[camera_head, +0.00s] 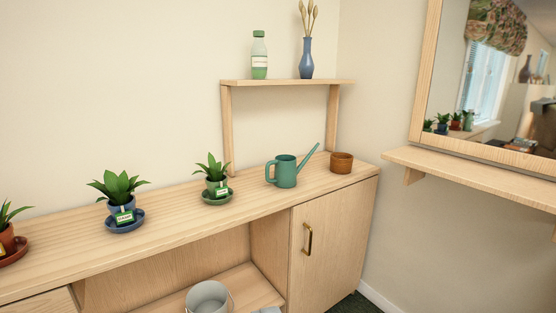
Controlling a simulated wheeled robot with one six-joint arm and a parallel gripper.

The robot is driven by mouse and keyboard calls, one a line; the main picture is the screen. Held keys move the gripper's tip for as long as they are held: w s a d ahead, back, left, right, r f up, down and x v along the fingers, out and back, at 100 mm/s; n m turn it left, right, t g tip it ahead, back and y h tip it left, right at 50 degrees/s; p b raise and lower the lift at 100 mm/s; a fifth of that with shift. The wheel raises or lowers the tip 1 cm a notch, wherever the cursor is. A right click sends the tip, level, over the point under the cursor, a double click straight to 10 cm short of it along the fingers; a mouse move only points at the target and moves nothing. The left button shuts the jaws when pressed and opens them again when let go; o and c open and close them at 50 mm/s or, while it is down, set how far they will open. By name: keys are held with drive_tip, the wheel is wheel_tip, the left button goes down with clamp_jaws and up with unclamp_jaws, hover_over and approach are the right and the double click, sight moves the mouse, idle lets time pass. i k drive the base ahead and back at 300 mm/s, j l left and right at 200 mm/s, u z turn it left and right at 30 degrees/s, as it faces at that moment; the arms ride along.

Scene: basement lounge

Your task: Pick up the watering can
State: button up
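A teal watering can (286,172) stands upright on the light wooden cabinet top, below a small raised shelf. Its handle loop is on the left and its thin spout points up and to the right. Nothing covers it. My gripper does not show in this view.
A brown wooden pot (341,163) stands just right of the can. Potted plants on saucers (217,180) (122,200) (8,238) line the cabinet top (165,213) to the left. The raised shelf (288,82) holds a bottle (259,58) and a blue vase (306,62). A wall ledge (470,174) juts out at right.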

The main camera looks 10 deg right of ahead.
sight(286, 171)
drive_tip(key=i+z, duration=0.15)
drive_tip(key=i, duration=0.3)
drive_tip(key=i+j+z, duration=0.15)
drive_tip(key=i, duration=0.3)
drive_tip(key=i+j+z, duration=0.1)
drive_tip(key=i, duration=0.35)
